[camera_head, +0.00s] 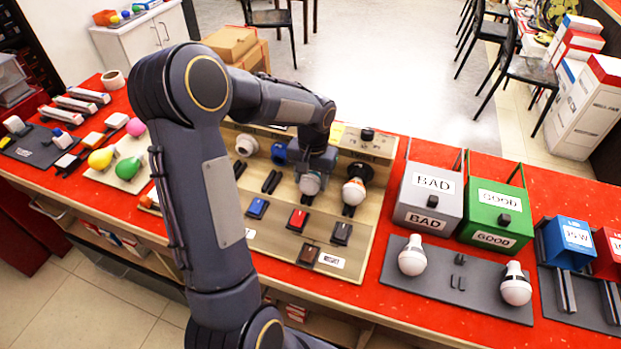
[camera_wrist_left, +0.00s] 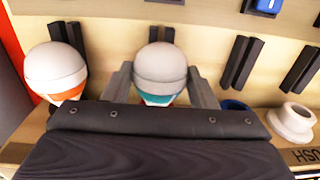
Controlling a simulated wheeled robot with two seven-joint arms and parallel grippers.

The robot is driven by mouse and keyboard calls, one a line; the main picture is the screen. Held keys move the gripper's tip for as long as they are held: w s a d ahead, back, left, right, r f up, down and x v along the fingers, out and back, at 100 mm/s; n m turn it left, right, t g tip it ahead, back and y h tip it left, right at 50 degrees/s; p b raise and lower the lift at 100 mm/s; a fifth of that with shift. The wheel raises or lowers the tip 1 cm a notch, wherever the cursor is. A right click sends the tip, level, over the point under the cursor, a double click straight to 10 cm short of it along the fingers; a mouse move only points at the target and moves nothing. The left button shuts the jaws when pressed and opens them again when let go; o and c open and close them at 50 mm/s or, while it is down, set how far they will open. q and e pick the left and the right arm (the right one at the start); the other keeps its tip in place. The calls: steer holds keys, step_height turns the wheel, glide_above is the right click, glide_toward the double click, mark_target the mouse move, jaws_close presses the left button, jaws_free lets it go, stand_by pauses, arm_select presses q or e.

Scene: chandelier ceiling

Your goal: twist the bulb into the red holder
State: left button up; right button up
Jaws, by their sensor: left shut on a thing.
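My left gripper (camera_head: 311,177) reaches over the wooden board. It is shut on a bulb (camera_head: 310,185) with a white dome. In the left wrist view this bulb (camera_wrist_left: 160,68) sits between the two fingers and shows a teal band below the dome. I cannot tell whether its lower end is in a holder. The red holder is not clearly visible; the spot under the gripper and held bulb is hidden. My right gripper is not in view.
Another bulb (camera_head: 354,191) with an orange band stands right of the gripper, by a black holder (camera_head: 361,171). A white holder (camera_head: 246,145) and a blue holder (camera_head: 279,152) are to the left. Two bulbs (camera_head: 412,257) (camera_head: 515,287) stand on the grey mat (camera_head: 455,303).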

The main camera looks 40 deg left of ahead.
arm_select(q)
steer(key=shift+w, duration=0.25)
steer(key=shift+w+d+f+g+y+b, duration=0.15)
steer(key=shift+g+y+b, duration=0.15)
steer(key=shift+y+b, duration=0.55)
steer(key=shift+d+r+g+y+b, duration=0.15)
steer(key=shift+g+y+b, duration=0.15)
steer(key=shift+y, duration=0.95)
stand_by(0.9)
steer(key=o, duration=1)
steer(key=shift+f, duration=0.1)
steer(key=shift+o, duration=0.2)
